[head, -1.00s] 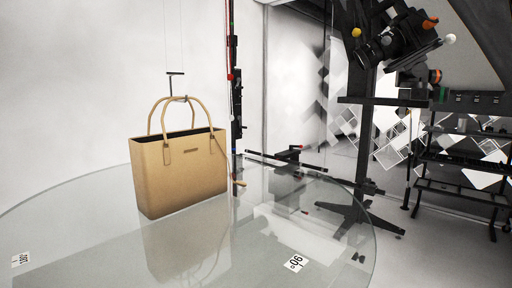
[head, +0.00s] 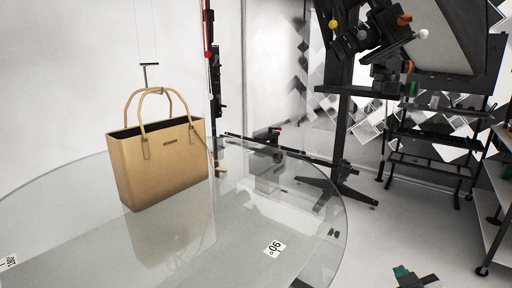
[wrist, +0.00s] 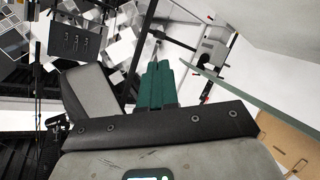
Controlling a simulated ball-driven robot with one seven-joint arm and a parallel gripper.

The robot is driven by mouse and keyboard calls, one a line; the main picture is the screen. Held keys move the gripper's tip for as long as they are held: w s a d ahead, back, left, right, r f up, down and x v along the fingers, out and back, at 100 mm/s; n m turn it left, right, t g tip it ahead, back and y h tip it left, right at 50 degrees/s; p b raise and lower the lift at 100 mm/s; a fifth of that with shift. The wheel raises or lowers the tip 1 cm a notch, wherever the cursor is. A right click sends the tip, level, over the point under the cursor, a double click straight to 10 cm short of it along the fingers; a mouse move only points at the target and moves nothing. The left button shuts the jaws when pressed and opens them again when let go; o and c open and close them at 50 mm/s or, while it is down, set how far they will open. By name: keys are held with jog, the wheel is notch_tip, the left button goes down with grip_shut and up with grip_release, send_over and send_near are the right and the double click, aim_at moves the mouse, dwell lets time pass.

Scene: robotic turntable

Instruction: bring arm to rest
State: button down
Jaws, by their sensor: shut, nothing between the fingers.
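My gripper (head: 403,272) shows at the bottom right of the head view, low and to the right of the glass turntable (head: 75,262). Its green fingers (wrist: 158,84) are in the middle of the wrist view, pressed together with nothing between them. A tan handbag (head: 160,168) with two upright handles stands on the turntable. Part of the tan bag (wrist: 283,140) also shows at the right of the wrist view. The gripper is well apart from the bag. Most of my arm is out of the head view.
A black camera stand (head: 343,115) with a camera stands behind the turntable. Black shelving (head: 430,158) is at the back right, and a grey shelf cart (head: 497,205) is at the right edge.

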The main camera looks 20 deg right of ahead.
jog(key=s+a+f+g+y+p, duration=0.1)
jog(key=s+a+f+g+y, duration=0.15)
jog(key=s+a+f, duration=0.35)
jog(key=s+a+f+g+y+p, duration=0.1)
jog(key=s+a+f+g+y, duration=0.2)
jog(key=f, duration=0.5)
jog(key=s+a+f+g, duration=0.2)
jog(key=s+f, duration=0.1)
jog(key=s, duration=0.4)
jog(key=s+a+f+g+y, duration=0.1)
jog(key=s+a+f+g, duration=0.1)
jog(key=s, duration=0.5)
jog(key=shift+s+a+f+m+g+p, duration=0.3)
jog(key=shift+s+f+m+g, duration=0.1)
jog(key=shift+f+g, duration=0.45)
jog(key=shift+w, duration=0.1)
